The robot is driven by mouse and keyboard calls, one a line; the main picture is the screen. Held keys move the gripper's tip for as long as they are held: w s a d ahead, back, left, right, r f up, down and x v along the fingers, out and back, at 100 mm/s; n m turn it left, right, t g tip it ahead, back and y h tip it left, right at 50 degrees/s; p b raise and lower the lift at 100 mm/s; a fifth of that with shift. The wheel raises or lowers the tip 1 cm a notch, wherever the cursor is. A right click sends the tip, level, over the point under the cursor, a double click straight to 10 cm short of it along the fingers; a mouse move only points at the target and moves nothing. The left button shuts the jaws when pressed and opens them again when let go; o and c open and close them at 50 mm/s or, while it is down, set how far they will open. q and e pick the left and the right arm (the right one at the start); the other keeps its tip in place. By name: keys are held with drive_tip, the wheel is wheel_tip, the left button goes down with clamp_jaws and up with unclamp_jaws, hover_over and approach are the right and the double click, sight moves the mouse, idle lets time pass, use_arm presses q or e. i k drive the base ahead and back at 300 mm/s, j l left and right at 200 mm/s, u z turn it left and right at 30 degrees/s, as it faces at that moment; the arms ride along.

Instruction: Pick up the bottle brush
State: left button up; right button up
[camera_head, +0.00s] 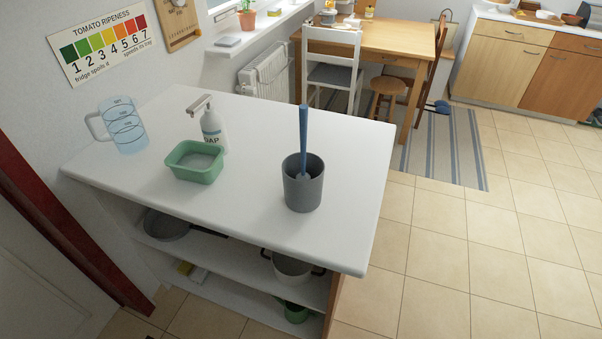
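A brush with a blue handle (303,130) stands nearly upright in a dark grey cup (302,194) on the white counter (255,225). The handle rises well above the cup's rim. The brush's lower end is inside the cup and mostly hidden. The cup stands toward the right front part of the counter. Neither of my grippers is in view.
A green tub (194,174), a white soap bottle (213,130) and a clear measuring jug (124,126) stand left of the cup. Pots sit on shelves below. A white chair (331,75) stands behind the counter. The tiled floor (440,245) at right is clear.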

sight(303, 108)
drive_tip(key=i+j+z, duration=0.25)
drive_tip(key=j+z, duration=0.2)
drive_tip(key=j, duration=1.1)
drive_tip(key=j+z, duration=0.45)
drive_tip(key=j, duration=1.05)
